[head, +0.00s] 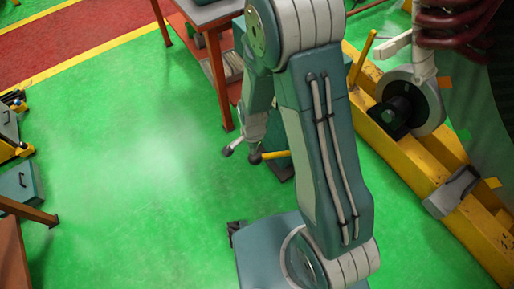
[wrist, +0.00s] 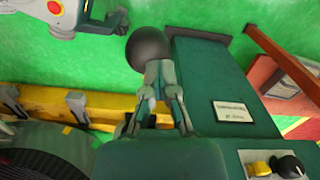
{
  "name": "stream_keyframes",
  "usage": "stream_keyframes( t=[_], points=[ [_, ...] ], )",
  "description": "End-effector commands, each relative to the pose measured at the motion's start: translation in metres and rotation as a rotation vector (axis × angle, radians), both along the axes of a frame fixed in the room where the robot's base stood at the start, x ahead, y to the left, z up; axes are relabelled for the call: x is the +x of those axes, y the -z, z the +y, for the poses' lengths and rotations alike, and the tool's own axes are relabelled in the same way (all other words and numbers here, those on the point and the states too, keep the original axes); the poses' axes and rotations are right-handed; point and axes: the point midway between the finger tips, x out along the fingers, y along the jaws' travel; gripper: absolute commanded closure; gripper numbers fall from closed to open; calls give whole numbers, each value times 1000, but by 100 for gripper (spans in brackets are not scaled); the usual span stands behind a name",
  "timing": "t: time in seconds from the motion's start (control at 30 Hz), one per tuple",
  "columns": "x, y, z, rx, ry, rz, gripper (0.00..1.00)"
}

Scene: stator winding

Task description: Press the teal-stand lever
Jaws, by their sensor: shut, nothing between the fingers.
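The teal stand (wrist: 215,75) fills the right middle of the wrist view and carries a white label plate. In the head view it is mostly hidden behind my arm. Its lever shows in the head view as a yellow bar (head: 276,154) with a dark round knob on its left end. The dark knob (wrist: 148,47) is also in the wrist view, right at the fingertips. My gripper (wrist: 161,68) is shut and empty, its tips overlapping the knob's lower edge in the picture. Contact cannot be told. In the head view my gripper (head: 238,145) is just left of the knob.
A yellow floor beam (head: 440,155) with machine parts runs along the right. A red-legged table (head: 215,70) stands at the back. A yellow and a black control (wrist: 288,166) are at the stand's lower right. Green floor (head: 130,160) is clear on the left.

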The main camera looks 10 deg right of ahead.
Motion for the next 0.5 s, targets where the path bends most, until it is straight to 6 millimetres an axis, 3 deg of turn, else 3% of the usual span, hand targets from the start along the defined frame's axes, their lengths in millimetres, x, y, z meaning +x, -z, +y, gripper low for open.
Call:
stream_keyframes(
  t=[0.03, 0.23, 0.5],
  points=[
    [-13, 15, 2, -9, -3, 34, 100],
    [-11, 12, 3, -9, -3, 31, 100],
    [3, -25, -11, 2, -1, 1, 100]
  ],
)
